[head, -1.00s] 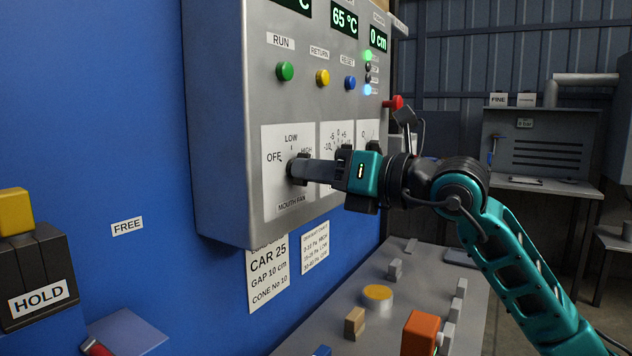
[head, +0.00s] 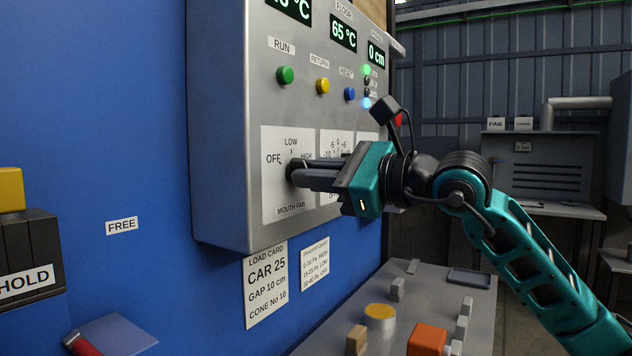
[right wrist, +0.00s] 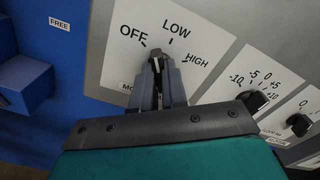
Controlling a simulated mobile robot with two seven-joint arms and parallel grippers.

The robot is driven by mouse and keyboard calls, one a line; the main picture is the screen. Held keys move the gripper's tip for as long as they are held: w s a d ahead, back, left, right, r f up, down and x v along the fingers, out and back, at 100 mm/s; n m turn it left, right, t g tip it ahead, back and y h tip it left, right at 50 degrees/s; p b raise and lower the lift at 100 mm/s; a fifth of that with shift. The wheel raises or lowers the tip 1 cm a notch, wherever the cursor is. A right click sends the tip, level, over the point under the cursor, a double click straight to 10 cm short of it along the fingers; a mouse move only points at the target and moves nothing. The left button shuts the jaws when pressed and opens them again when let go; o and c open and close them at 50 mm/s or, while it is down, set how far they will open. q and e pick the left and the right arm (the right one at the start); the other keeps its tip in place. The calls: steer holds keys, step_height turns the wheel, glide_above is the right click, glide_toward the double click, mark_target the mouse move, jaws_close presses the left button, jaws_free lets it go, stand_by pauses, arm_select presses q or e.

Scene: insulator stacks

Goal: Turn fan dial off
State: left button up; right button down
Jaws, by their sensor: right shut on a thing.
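The mouth fan dial (head: 292,170) is a dark knob on a white plate marked OFF, LOW and HIGH, low on the grey control box. My right gripper (head: 301,175) is shut on the dial, its fingers on either side of it. In the right wrist view the fan dial (right wrist: 155,58) shows between the fingertips (right wrist: 160,78). Its visible end points up between the OFF and LOW marks; the fingers hide the rest, so its exact setting is unclear. My left gripper is not in view.
Two more dials sit to the right on the box; one is the offset dial (right wrist: 256,99). Green (head: 285,75), yellow (head: 323,86) and blue (head: 350,94) buttons are above. A grey bench (head: 325,341) below carries a yellow button and several blocks. Blue wall lies left.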

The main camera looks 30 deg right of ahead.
steer(key=n+b, duration=0.1)
steer(key=n, duration=0.4)
steer(key=shift+r, duration=0.1)
steer(key=shift+d, duration=0.1)
stand_by(0.4)
steer(key=c, duration=1.2)
jaws_free()
steer(key=shift+w, duration=0.1)
steer(key=shift+o, duration=0.2)
steer(key=shift+a, duration=0.2)
steer(key=b+v, duration=0.7)
steer(key=v, duration=0.5)
steer(key=shift+s+d, duration=0.3)
